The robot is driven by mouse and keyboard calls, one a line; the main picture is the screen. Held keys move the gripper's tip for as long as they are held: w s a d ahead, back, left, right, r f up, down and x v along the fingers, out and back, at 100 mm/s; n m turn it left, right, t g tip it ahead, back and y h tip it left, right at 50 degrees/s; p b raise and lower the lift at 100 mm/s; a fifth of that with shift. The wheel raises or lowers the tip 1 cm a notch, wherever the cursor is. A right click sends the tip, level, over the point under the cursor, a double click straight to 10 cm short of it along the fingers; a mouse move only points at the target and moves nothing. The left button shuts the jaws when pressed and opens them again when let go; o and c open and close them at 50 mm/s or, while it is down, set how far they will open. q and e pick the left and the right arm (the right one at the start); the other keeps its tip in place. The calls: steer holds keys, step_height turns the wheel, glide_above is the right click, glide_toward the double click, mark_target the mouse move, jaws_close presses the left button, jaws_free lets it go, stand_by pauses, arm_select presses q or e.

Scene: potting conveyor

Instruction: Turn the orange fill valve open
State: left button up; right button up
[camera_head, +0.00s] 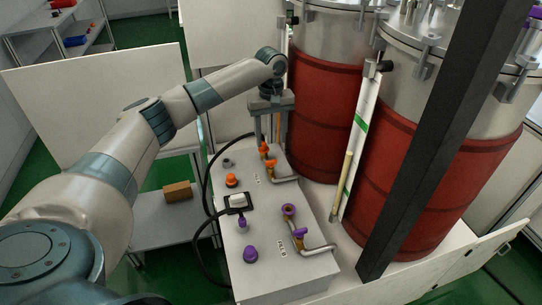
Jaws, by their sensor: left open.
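The orange fill valve (270,164) is on a bent pipe at the back of a white control box (266,226). Some orange shows just above it, close to the fingers. My left gripper (269,138) points down from above at the valve, with its two fingers apart. The fingertips are close to the valve's upper part. I cannot tell whether they touch it or sit around it. Nothing is seen held between the fingers. My right gripper is not in view.
An orange button (231,181), a purple button (250,254) and a purple valve (299,232) are on the same box. Two large red tanks (323,110) stand behind and to the right. A dark post (420,150) crosses the right side. A brown block (177,192) lies on a grey surface at left.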

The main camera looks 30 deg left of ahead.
mark_target(271, 163)
arm_select(q)
step_height(271, 163, down, 8)
steer(key=shift+p, duration=0.65)
steer(key=shift+f, duration=0.6)
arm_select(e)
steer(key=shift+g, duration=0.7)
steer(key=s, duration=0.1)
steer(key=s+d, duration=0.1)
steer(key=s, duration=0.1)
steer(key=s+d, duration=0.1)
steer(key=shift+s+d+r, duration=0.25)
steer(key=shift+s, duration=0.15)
arm_select(q)
steer(key=shift+c, duration=0.4)
steer(key=c, duration=1)
steer(key=shift+o, duration=0.2)
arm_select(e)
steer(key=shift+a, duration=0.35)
